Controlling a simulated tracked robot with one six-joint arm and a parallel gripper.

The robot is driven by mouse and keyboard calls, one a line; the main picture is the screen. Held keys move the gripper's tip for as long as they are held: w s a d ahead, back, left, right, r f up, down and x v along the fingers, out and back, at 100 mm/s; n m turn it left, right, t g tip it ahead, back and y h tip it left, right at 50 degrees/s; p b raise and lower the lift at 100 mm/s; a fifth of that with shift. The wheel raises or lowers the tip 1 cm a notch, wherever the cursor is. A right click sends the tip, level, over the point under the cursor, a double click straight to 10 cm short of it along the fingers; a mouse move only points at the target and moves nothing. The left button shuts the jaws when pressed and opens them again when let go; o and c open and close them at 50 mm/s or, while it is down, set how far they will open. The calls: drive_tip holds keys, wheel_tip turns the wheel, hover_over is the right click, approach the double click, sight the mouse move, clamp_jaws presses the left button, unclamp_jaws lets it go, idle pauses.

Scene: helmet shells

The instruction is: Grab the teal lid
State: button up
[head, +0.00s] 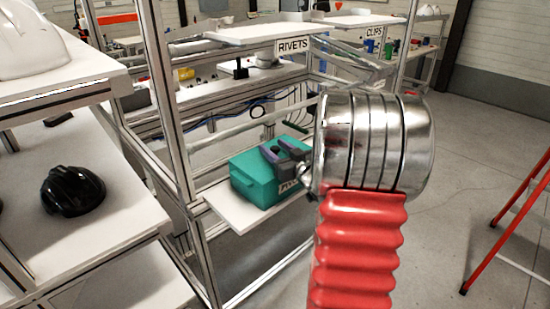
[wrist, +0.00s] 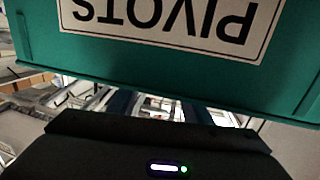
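A teal box (head: 262,192) with a white label sits on a low white shelf. Its flat teal top, the lid (head: 247,163), faces up; I cannot make out a seam between lid and box. My gripper (head: 278,151) is over the right back part of the lid, its two grey-purple fingers apart with a gap between them. I cannot tell whether they touch the lid. My metal wrist hides what lies to the right. In the wrist view the teal front with the PIVOTS label (wrist: 165,22) appears upside down and very close, and the fingertips cannot be made out.
The low shelf (head: 225,212) is inside a metal frame, with an upright post (head: 170,110) left of the box. A RIVETS shelf (head: 290,32) is above and behind. A black helmet shell (head: 72,190) lies on the left shelving. Red ladder legs (head: 505,222) stand at right; floor between is clear.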

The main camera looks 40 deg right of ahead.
sight(275, 148)
clamp_jaws()
idle(0.3)
drive_tip(key=shift+r, duration=0.15)
wheel_tip(275, 148, up, 10)
drive_tip(key=shift+f, duration=0.1)
idle(0.4)
idle(0.4)
